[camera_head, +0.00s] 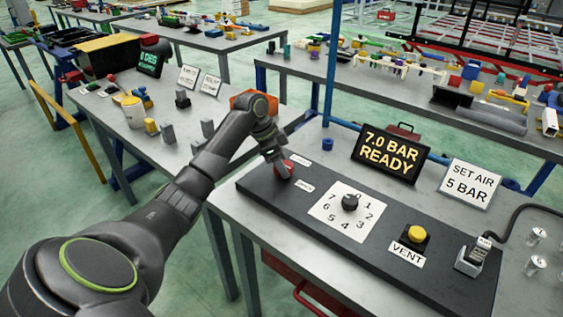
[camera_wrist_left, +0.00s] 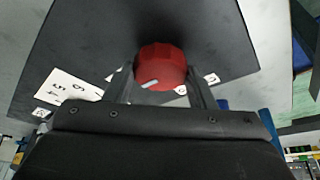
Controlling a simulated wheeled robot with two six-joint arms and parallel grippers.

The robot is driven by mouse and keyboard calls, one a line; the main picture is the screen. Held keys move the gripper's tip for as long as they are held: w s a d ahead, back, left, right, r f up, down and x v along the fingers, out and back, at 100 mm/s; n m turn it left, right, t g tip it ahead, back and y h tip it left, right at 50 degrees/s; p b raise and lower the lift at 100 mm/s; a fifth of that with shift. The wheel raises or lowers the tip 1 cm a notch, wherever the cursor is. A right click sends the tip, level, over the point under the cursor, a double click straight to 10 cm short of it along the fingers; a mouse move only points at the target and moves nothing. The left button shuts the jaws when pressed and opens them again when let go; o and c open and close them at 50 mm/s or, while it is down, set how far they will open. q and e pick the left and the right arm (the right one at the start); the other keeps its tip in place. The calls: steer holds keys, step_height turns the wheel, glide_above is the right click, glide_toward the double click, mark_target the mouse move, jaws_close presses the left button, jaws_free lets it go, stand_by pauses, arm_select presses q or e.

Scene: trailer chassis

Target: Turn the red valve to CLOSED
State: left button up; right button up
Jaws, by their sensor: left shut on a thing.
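The red valve (camera_head: 284,168) is a round ribbed knob on the left end of a dark panel (camera_head: 330,245). It also shows in the left wrist view (camera_wrist_left: 160,66), with a white pointer mark on it. My left gripper (camera_head: 274,158) is at the valve, and its two fingers are shut on either side of the knob. Small white labels lie on the panel near the valve, one behind it (camera_head: 299,159) and one in front (camera_head: 304,186); their words are too small to read. My right gripper is not in view.
On the same panel are a numbered dial (camera_head: 350,202), a yellow VENT button (camera_head: 416,234) and a plugged cable connector (camera_head: 478,250). Behind stand a display reading "7.0 BAR READY" (camera_head: 391,152) and a "SET AIR 5 BAR" sign (camera_head: 469,184). Metal cans (camera_head: 536,265) stand at right.

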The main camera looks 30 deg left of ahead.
arm_select(q)
steer(key=shift+r+n+p, duration=0.2)
steer(key=shift+n+p, duration=0.1)
steer(key=shift+p, duration=0.3)
steer(key=n+y+p, duration=0.1)
steer(key=n+p, duration=0.3)
steer(key=p, duration=0.2)
steer(key=n+t+y+p, duration=0.1)
steer(key=n+y+p, duration=0.1)
steer(key=n+p, duration=0.2)
steer(key=n+y+p, duration=0.1)
steer(key=n+p, duration=0.2)
steer(key=p, duration=0.4)
steer(key=shift+d+r+n+t+p, duration=0.2)
steer(key=shift+d+n+t+p, duration=0.1)
steer(key=shift+d+n, duration=0.1)
steer(key=shift+f+n+y+p, duration=0.15)
steer(key=shift+n+y+p, duration=0.55)
steer(key=shift+n+p, duration=0.4)
steer(key=shift+f+n+g+y+p, duration=0.1)
steer(key=shift+n+g+y+p, duration=0.4)
steer(key=shift+n, duration=1.1)
steer(key=o, duration=1)
steer(key=shift+f, duration=0.1)
